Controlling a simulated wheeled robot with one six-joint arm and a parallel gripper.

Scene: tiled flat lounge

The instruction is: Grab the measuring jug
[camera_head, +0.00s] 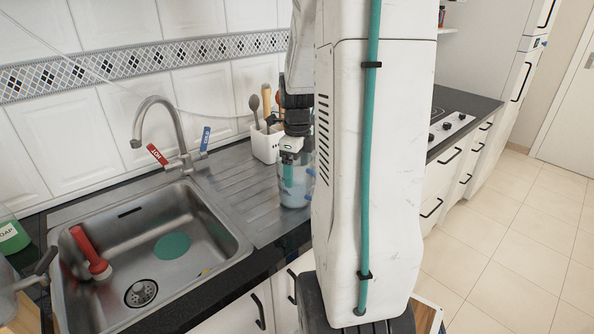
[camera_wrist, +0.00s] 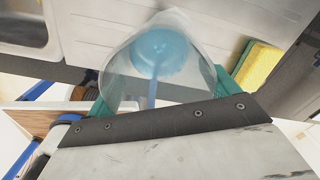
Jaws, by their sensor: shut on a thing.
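The measuring jug (camera_head: 296,196) is a clear vessel with blue parts, at the right end of the steel drainboard in the head view. In the wrist view the jug (camera_wrist: 117,62) looks see-through, with a round blue area and a blue strip showing through it. My gripper (camera_head: 289,174) reaches down onto the jug. Its teal fingers are on either side of the jug in the wrist view (camera_wrist: 165,92), shut on it. My white column hides the area just right of the jug. I cannot tell whether the jug touches the drainboard.
The sink (camera_head: 150,250) lies to the left, with a red-handled tool (camera_head: 87,250) in it and a tap (camera_head: 165,125) behind. A white utensil holder (camera_head: 265,145) stands close behind the jug. A yellow-green sponge (camera_wrist: 258,68) lies nearby in the wrist view.

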